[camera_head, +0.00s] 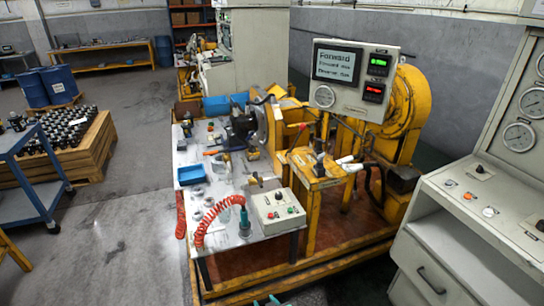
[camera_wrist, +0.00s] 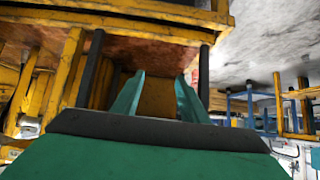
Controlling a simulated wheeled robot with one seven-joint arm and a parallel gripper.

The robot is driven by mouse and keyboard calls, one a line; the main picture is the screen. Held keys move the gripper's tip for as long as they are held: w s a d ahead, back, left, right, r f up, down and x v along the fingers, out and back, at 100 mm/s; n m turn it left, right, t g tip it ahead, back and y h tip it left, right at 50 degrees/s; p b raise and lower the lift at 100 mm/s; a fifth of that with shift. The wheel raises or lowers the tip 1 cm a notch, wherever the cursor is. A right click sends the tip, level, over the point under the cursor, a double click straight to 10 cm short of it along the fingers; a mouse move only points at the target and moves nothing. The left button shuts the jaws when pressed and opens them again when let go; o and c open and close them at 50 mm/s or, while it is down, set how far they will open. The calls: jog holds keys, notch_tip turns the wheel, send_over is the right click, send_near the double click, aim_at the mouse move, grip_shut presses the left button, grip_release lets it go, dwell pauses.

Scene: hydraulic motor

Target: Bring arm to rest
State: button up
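My gripper (camera_wrist: 160,80) shows in the wrist view as two green fingers spread apart, with nothing between them. Behind the fingers are the yellow frame and dark legs of the workbench, seen from low down and tilted over. In the head view only the teal tips of my gripper (camera_head: 265,301) show at the bottom edge, in front of the bench's yellow base. The rest of my arm is out of the head view.
The white-topped workbench (camera_head: 225,180) carries a control box (camera_head: 276,211), a red coiled hose (camera_head: 215,208) and small parts. A yellow machine (camera_head: 405,115) stands behind. A grey console (camera_head: 470,210) is at the right. Floor (camera_head: 110,240) left of the bench is clear.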

jog(key=s+r+m+t+h, duration=0.3)
jog(key=s+m, duration=0.1)
jog(key=s, duration=2.2)
jog(key=s+d+r+t, duration=0.2)
jog(key=s+r+t, duration=0.1)
jog(key=s+r, duration=1.3)
notch_tip(320, 180, up, 3)
jog(key=shift+s+d+r+h, duration=0.2)
jog(key=shift+d+h, duration=0.1)
dwell(3.3)
